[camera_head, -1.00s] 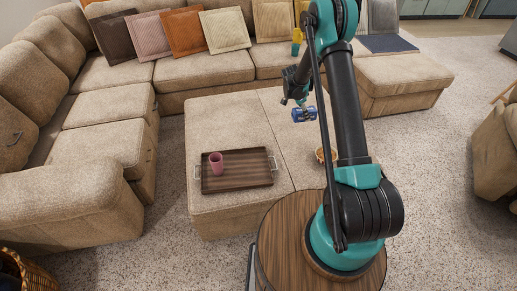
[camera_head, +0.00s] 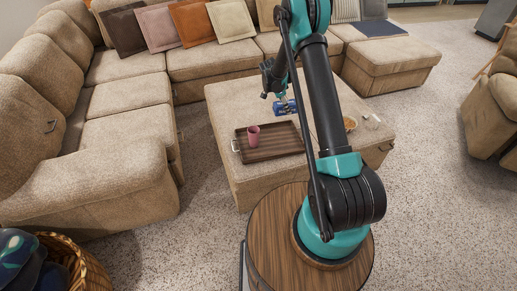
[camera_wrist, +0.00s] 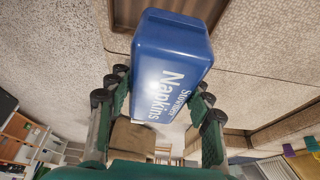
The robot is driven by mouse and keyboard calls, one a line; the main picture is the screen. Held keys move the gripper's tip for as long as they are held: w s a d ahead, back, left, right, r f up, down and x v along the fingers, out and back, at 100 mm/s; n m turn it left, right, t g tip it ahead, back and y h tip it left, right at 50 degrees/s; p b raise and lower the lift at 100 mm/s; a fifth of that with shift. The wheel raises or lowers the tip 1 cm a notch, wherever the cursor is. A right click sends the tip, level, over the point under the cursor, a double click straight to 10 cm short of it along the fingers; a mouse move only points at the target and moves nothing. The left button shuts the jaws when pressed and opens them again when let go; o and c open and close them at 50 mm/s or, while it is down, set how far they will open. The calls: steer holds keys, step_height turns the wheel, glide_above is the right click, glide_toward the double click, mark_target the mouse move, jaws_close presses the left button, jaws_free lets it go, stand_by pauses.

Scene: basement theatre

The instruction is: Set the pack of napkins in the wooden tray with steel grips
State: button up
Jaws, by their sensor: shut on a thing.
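The blue pack of napkins (camera_wrist: 170,70), with white "Napkins" lettering, is held between the green fingers of my gripper (camera_wrist: 160,108) in the wrist view. In the head view the pack (camera_head: 285,107) hangs from my gripper (camera_head: 281,97) just above or behind the far right part of the wooden tray (camera_head: 284,142); its exact height cannot be told. The dark brown tray lies on the beige ottoman; a light steel grip shows at its left end. My arm hides part of its right end. A pink cup (camera_head: 253,135) stands on the tray's left part.
The beige ottoman (camera_head: 240,182) has a small bowl (camera_head: 349,123) and a small pale item (camera_head: 372,119) on its right part. A sectional sofa (camera_head: 125,150) wraps the left and back. A wicker basket (camera_head: 88,268) is at lower left. The tray's middle is bare.

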steer(key=f, duration=1)
steer(key=a+f, duration=0.1)
steer(key=f, duration=0.4)
steer(key=shift+s, duration=0.3)
steer(key=shift+d+f, duration=0.1)
steer(key=shift+f, duration=2.45)
steer(key=o, duration=1.2)
steer(key=shift+f, duration=0.1)
